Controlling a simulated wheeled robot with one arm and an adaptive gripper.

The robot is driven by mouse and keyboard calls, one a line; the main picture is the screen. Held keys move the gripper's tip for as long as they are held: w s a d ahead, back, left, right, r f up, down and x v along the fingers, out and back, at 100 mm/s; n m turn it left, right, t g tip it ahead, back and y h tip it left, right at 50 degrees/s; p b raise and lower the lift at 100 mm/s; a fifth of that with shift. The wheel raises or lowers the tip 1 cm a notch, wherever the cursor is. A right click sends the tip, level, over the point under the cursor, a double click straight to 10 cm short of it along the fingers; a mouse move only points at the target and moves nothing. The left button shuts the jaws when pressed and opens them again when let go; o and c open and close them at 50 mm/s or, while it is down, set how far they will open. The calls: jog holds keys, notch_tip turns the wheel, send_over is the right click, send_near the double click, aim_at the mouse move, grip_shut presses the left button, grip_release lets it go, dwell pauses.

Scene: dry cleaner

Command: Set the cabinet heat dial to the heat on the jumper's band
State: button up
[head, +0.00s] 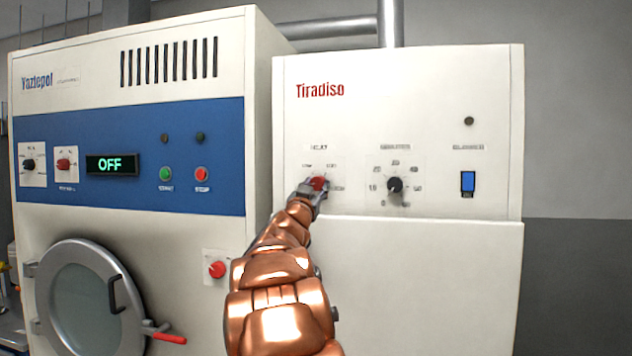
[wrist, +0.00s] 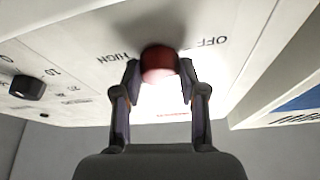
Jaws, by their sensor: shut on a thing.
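The cabinet (head: 400,120) marked "Tiradiso" stands at right in the head view. Its red heat dial (head: 319,183) is on the left of the panel, with small markings around it. My gripper (head: 309,190) is at this dial. In the wrist view the fingers of my gripper (wrist: 158,85) are shut on either side of the red dial (wrist: 158,62). "HIGH" and "OFF" are printed on the panel (wrist: 205,75) on either side of it; other markings are hidden or unreadable. The dial's pointer is not visible. The jumper and its band are not in view.
A black minutes-style dial (head: 395,185) and a blue switch (head: 467,183) are right of the heat dial. The machine (head: 130,130) marked "Yaztepol" stands close at left, its display reading "OFF", with a red knob (head: 217,269) and a round door (head: 80,300).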

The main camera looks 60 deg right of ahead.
jog(key=m+g+p, duration=0.1)
jog(key=m, duration=0.1)
jog(key=m+g+p, duration=0.1)
jog(key=m, duration=0.1)
jog(key=m+g+p, duration=0.1)
jog(key=m, duration=0.2)
jog(key=shift+w+a+r+g, duration=0.15)
jog(key=shift+w+r+g, duration=0.1)
jog(key=shift+w+g, duration=0.05)
jog(key=m+g+p, duration=0.1)
jog(key=m, duration=0.2)
jog(key=shift+m+g+y, duration=0.3)
jog(key=shift+y, duration=0.1)
jog(key=shift+m+g+y+p, duration=0.45)
jog(key=shift+m+g+y, duration=0.2)
jog(key=shift+m, duration=1.55)
jog(key=o, duration=1.1)
jog(key=a, duration=0.4)
jog(key=a+f, duration=0.1)
jog(key=a, duration=0.7)
jog(key=shift+f, duration=0.25)
